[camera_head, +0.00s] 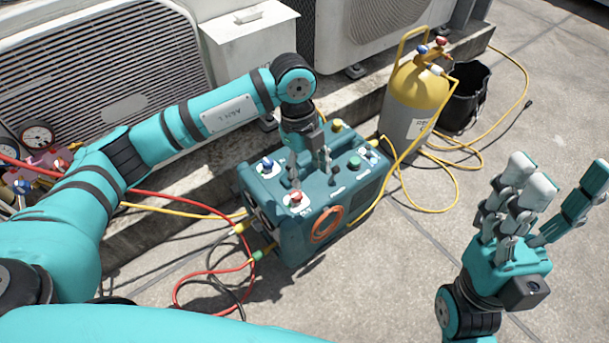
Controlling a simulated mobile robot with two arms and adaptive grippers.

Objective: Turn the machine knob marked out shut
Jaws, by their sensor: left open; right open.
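The teal machine (285,240) stands on the concrete in the middle. Its top carries a red knob (295,198) on a white plate at the front left corner, and a blue knob (266,164) on a white plate behind it. The lettering by the knobs is too small to read surely. My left gripper (310,175) is open and points down over the machine's top, its fingers just behind and right of the red knob. I cannot tell whether a finger touches anything. My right gripper (548,195) is open and empty, fingers up, at the right, away from the machine.
Condensers (100,75) line the back. A yellow cylinder (412,105) with a hose and a black bucket (468,98) stand behind right. Red, yellow and black hoses (210,290) lie at the machine's left. Gauges (37,137) sit far left. Concrete is free between machine and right gripper.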

